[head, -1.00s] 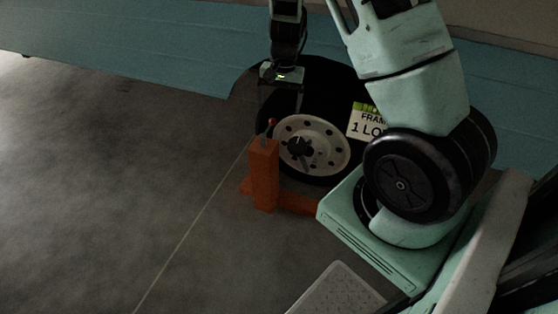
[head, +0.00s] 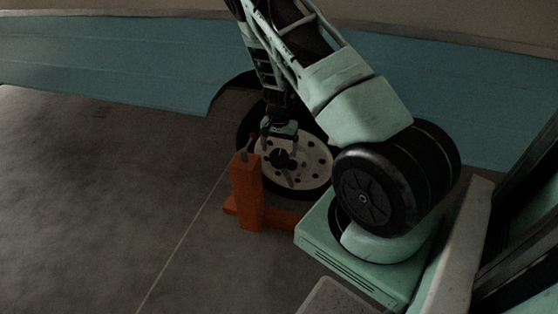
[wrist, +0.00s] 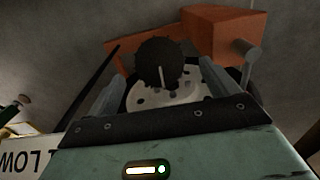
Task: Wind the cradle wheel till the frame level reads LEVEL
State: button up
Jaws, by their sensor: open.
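A dark round knob with a pale mark on its face, seemingly the cradle wheel (head: 281,158), sits before the pale, holed rim of a road wheel. In the wrist view the knob (wrist: 158,62) shows beyond and between my fingertips. My gripper (head: 279,142) is open, pointing down just above the knob; I cannot tell whether a finger touches it. The orange cradle (head: 247,195) stands on the floor at the road wheel. Part of a white sign, likely the frame level (wrist: 22,160), shows upside down in the wrist view and reads LOW. My arm hides it in the head view.
The black tyre (head: 245,130) and the blue camper side (head: 120,70) stand behind. The grey floor (head: 110,200) at left is clear.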

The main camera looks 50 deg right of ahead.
aim_at(279, 155)
notch_tip(279, 155, down, 5)
jog(key=shift+r+b, duration=0.1)
jog(key=shift+b, duration=0.25)
jog(key=c, duration=1)
